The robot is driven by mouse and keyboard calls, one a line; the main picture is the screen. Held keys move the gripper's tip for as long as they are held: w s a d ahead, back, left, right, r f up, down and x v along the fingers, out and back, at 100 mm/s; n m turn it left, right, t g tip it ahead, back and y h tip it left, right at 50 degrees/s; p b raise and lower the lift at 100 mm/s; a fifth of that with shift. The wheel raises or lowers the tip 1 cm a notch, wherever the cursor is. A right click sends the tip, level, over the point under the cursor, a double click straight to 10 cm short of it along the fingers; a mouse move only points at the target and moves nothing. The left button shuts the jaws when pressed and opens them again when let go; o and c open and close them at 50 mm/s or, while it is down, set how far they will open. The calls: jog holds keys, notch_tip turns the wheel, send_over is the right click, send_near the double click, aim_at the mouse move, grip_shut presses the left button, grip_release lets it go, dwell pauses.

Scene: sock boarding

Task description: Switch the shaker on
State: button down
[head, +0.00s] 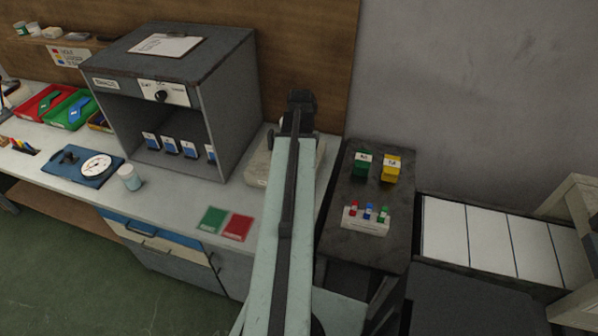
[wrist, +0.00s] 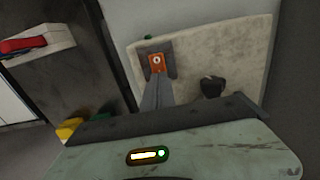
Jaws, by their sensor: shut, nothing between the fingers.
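The shaker is a pale beige box (head: 258,168) on the bench, mostly hidden behind my arm in the head view. In the wrist view its worn beige face (wrist: 235,55) fills the upper middle. It carries an orange switch (wrist: 157,62) with a white mark, set in a dark surround, and a black knob (wrist: 212,87) to the right. My gripper (wrist: 157,80) is shut and empty, its grey fingers pointing at the switch, tips just below it in the picture. I cannot tell whether they touch. In the head view my arm hides the fingertips.
A grey cabinet (head: 228,110) with small blue-and-white items stands left of the shaker. A dark stand (head: 340,240) to the right holds green (head: 361,166) and yellow (head: 391,168) blocks and a small white rack (head: 366,226). Green (head: 212,220) and red (head: 238,228) cards lie on the bench front.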

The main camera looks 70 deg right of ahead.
jog(key=shift+f+b, duration=0.9)
jog(key=shift+f, duration=0.05)
dwell(0.7)
jog(key=shift+r, duration=0.15)
notch_tip(320, 180, up, 7)
jog(key=p, duration=0.7)
